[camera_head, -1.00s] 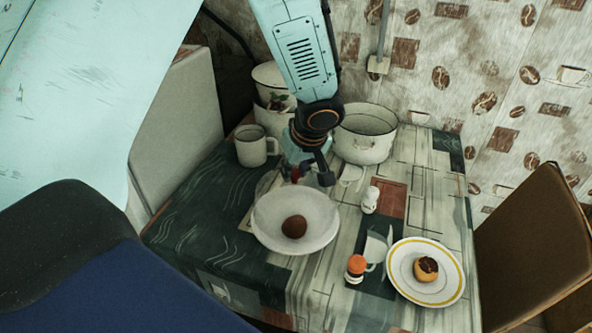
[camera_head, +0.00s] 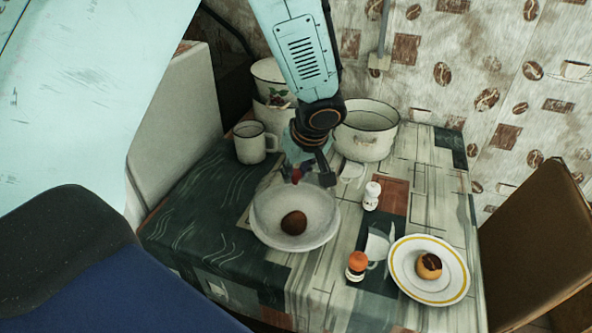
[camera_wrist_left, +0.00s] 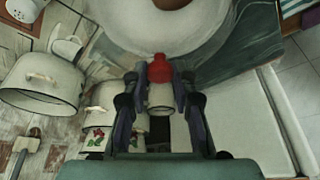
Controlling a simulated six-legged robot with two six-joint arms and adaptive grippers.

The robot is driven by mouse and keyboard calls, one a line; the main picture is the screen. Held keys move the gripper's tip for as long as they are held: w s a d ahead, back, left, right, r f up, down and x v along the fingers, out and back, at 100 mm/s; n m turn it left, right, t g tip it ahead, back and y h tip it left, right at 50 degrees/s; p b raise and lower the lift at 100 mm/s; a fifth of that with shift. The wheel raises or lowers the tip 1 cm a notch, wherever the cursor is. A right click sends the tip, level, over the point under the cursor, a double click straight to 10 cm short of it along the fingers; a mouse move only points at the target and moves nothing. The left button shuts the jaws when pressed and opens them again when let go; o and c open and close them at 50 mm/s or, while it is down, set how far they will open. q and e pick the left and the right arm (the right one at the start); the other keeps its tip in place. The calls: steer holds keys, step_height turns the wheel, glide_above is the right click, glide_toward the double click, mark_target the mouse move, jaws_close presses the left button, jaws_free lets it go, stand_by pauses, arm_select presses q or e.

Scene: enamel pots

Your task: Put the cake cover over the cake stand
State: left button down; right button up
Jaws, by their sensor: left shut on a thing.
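The cake stand (camera_head: 272,236) is a pale round dish near the front left of the table, with a dark brown cake (camera_head: 293,222) on it. My left gripper (camera_head: 310,178) points down by the stand's far edge. It is shut on a red knob (camera_wrist_left: 159,68), which I take for the knob of the cake cover; the knob also shows in the head view (camera_head: 296,175). The cover's clear body is hard to make out, so I cannot tell how it sits against the stand. In the wrist view, the stand (camera_wrist_left: 128,28) lies just beyond the knob. My right gripper is out of view.
A white mug (camera_head: 250,146), lidded pots (camera_head: 272,112) and a large pot (camera_head: 365,145) crowd the back. A chair (camera_head: 535,235) is at the right.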

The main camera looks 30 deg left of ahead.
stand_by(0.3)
arm_select(q)
steer(key=c, duration=1)
jaws_free()
steer(key=o, duration=0.5)
steer(key=shift+r+p, duration=1.9)
steer(key=shift+r, duration=1.6)
